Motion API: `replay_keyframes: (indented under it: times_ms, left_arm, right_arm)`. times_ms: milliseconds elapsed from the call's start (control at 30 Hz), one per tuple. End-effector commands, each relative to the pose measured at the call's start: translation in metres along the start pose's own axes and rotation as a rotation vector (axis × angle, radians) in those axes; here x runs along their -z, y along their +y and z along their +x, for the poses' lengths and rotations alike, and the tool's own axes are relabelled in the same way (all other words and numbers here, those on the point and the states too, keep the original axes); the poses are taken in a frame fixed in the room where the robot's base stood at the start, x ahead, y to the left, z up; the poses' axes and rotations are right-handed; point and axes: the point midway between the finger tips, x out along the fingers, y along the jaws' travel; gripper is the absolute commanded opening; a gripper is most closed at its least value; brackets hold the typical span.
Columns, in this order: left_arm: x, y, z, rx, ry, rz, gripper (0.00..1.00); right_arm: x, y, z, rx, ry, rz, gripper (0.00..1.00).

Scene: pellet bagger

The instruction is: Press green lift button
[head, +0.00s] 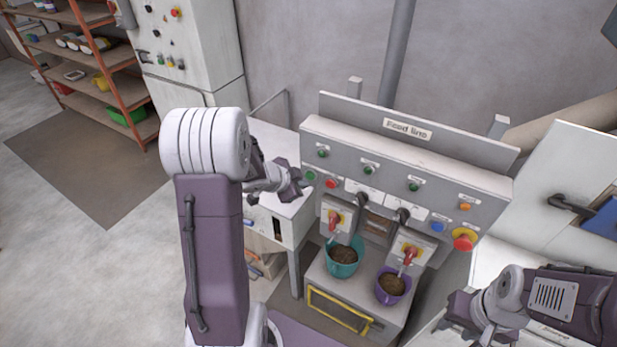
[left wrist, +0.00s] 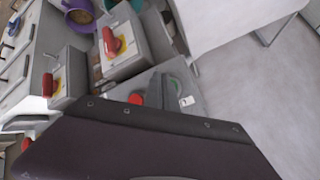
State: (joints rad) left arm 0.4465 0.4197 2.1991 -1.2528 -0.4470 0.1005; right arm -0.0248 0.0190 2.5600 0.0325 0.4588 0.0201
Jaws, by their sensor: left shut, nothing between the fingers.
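The grey "Feed line" panel (head: 345,150) carries several green buttons. One green button (head: 310,176) sits at the lower left beside a red button (head: 330,183); I cannot read which label says lift.
Below the panel, a teal bucket (head: 343,262) and a purple bucket (head: 392,288) with brown pellets stand under red-handled spouts. A red emergency knob (head: 464,239) is at the panel's right. A shelf rack (head: 105,70) stands far left.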

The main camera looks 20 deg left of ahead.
Motion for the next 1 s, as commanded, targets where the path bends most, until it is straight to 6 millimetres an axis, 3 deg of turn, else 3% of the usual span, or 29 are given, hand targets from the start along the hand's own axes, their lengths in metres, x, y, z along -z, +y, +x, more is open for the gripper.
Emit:
replay_keyframes:
  times_ms: [1000]
  left_arm:
    - [0.0054, -0.0052, 0.0067, 0.000, 0.000, 0.000, 0.00]
  right_arm:
    - [0.0007, -0.0001, -0.0066, 0.000, 0.000, 0.000, 0.36]
